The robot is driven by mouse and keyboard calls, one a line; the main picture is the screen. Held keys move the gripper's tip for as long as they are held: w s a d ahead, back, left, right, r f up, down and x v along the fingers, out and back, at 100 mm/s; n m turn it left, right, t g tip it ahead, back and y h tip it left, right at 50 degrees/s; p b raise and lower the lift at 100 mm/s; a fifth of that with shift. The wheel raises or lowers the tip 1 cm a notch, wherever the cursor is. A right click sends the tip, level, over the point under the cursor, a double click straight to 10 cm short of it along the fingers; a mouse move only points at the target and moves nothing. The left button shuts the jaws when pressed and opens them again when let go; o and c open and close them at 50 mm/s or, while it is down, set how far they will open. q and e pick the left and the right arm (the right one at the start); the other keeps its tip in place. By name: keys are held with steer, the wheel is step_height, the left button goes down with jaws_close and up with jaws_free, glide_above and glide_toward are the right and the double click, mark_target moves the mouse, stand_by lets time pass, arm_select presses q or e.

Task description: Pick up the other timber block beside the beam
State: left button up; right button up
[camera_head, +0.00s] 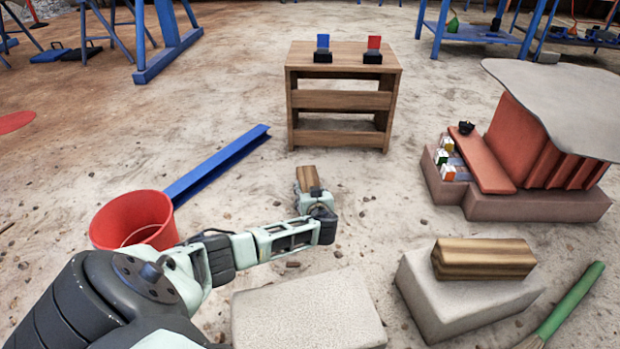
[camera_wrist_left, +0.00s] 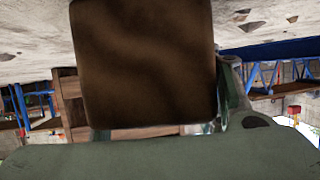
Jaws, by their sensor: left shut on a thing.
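A small brown timber block (camera_head: 308,178) is in the jaws of my left gripper (camera_head: 313,196), to the right of the blue beam (camera_head: 218,164). In the left wrist view the timber block (camera_wrist_left: 145,65) fills the upper middle, very close to the camera. My left gripper is shut on it. I cannot tell whether the block touches the ground. Another, striped timber block (camera_head: 484,260) lies on a pale concrete block (camera_head: 455,300) at the right. My right gripper is not in view.
A red bucket (camera_head: 133,219) stands by the beam's near end. A wooden stand (camera_head: 343,100) with a blue and a red item is behind. A second concrete slab (camera_head: 305,312) is in front. A brick-red model (camera_head: 540,205) and a green-handled brush (camera_head: 570,300) are at the right.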

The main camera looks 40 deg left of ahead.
arm_select(q)
steer(key=c, duration=0.4)
steer(key=shift+a, duration=0.1)
steer(key=shift+c, duration=0.6)
steer(key=shift+r, duration=0.15)
